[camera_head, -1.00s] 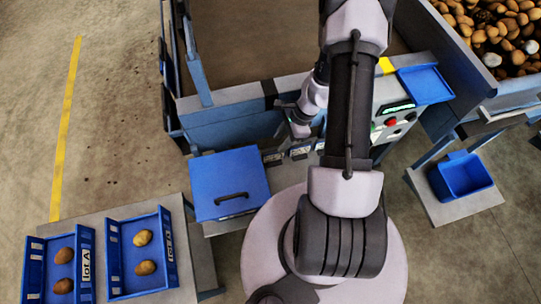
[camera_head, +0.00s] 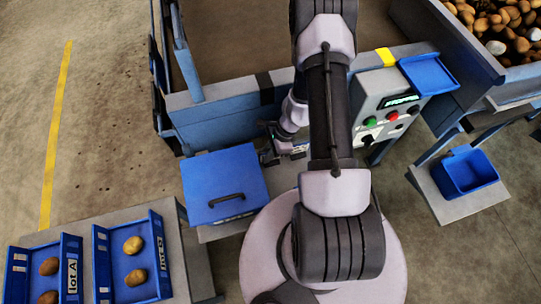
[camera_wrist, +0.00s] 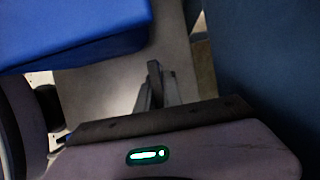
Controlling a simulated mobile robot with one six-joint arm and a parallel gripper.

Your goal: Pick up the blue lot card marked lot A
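I cannot make out a separate blue lot card marked lot A in either view. A label reading lot A (camera_head: 73,275) shows on the inner side of the left blue tray (camera_head: 18,259). In the wrist view my gripper (camera_wrist: 157,88) points at a pale grey surface, with its fingers seen nearly end-on. No object shows clearly between them, and their gap is unclear. In the head view my gripper is small and partly hidden by my arm, low in front of the grader's blue front panel, right of the blue lidded box (camera_head: 222,183). Dark small parts there are hard to tell apart.
A second blue tray (camera_head: 103,265) beside the first also holds potatoes. The control panel (camera_head: 385,112) with buttons is right of my arm. A blue bin (camera_head: 468,173) stands on a stand at right. The lidded box also shows close in the wrist view (camera_wrist: 75,30).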

